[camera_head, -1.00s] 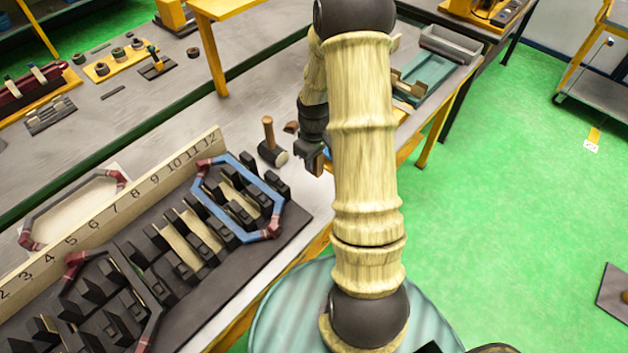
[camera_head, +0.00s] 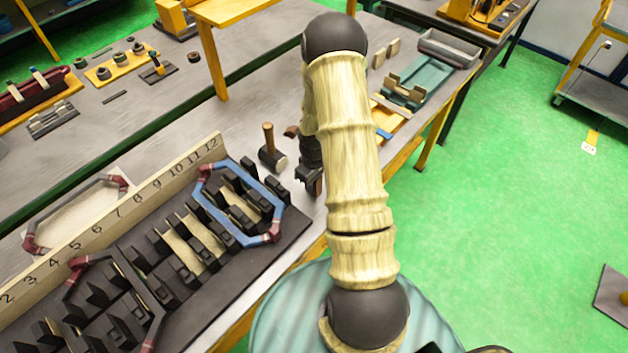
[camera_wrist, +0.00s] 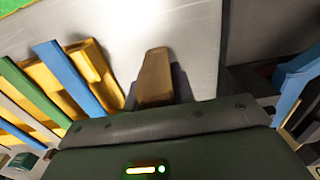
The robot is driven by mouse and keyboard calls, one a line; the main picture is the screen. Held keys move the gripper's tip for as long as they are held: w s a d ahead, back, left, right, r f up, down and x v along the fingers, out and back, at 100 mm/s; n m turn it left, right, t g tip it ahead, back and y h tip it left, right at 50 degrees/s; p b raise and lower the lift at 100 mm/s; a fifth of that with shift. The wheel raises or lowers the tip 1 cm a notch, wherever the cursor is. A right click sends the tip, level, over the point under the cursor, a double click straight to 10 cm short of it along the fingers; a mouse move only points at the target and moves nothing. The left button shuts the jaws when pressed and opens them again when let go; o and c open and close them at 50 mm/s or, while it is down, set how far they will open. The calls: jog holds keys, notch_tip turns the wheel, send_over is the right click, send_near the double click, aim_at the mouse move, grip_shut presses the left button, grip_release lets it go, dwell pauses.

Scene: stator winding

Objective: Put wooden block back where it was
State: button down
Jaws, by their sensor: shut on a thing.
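The wooden block (camera_wrist: 155,78) is brown and shows in the wrist view, upright in the picture at the front of my gripper (camera_wrist: 165,98). My gripper is shut on it. A dark finger shows along the block's right side; the rest of the grip is hidden by the gripper body. In the head view my gripper (camera_head: 314,184) hangs over the bench between the hammer (camera_head: 272,150) and the bench's front edge, partly behind my arm.
The black slotted stator board (camera_head: 285,245) with a blue coil (camera_head: 208,205) lies left of my gripper. A yellow tray with blue and green strips (camera_wrist: 62,75) lies at left in the wrist view. A small brown piece (camera_head: 291,131) lies by the hammer. Bare bench (camera_wrist: 195,40) shows ahead.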

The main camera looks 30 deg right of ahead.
jog(key=shift+f, duration=0.15)
jog(key=c, duration=1.2)
grip_release()
jog(key=shift+o, duration=0.2)
notch_tip(320, 180, up, 12)
jog(key=b, duration=0.2)
jog(key=shift+r+b, duration=0.2)
jog(key=shift+b, duration=0.2)
jog(key=shift+a, duration=0.1)
